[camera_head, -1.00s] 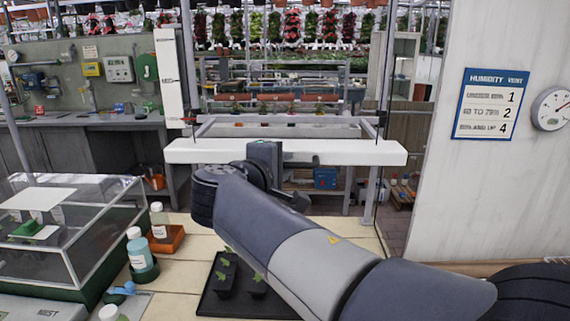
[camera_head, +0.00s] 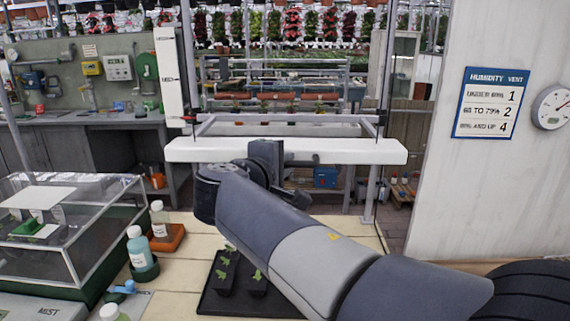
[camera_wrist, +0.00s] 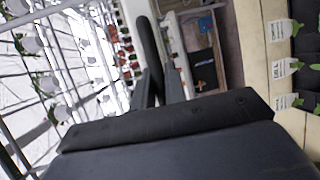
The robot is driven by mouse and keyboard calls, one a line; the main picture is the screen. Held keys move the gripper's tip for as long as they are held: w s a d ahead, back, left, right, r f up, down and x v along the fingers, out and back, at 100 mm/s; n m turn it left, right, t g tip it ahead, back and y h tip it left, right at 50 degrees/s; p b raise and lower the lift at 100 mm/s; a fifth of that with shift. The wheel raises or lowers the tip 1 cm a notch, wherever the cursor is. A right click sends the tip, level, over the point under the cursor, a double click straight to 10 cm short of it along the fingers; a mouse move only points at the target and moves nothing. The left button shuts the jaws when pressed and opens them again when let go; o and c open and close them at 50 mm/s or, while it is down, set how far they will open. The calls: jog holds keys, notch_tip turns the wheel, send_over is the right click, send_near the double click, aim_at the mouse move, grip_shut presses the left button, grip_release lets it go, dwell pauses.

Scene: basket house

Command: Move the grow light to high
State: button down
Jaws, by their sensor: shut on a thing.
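The grow light (camera_head: 360,152) is a long white bar hanging level across the middle of the head view. Its frame has a thin crossbar (camera_head: 240,118) above it, with a small red mark at the left end, near the bottom of a white upright scale plate (camera_head: 168,75). The plate's lettering is too small to read surely. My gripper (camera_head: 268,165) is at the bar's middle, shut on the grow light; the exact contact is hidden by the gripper. In the wrist view my gripper's fingers (camera_wrist: 158,88) are close together around a dark narrow part.
Below stands a black tray (camera_head: 215,300) of seedlings on the wooden bench. At left are a clear propagator box (camera_head: 75,235) and bottles (camera_head: 140,248). A wall with a humidity sign (camera_head: 490,103) and dial is at right. Shelves of plants lie behind.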

jog(key=shift+r, duration=0.1)
notch_tip(320, 180, up, 24)
jog(key=p, duration=1.7)
jog(key=shift+r, duration=0.2)
jog(key=shift+r, duration=0.15)
jog(key=c, duration=1.8)
grip_release()
jog(key=shift+o, duration=0.3)
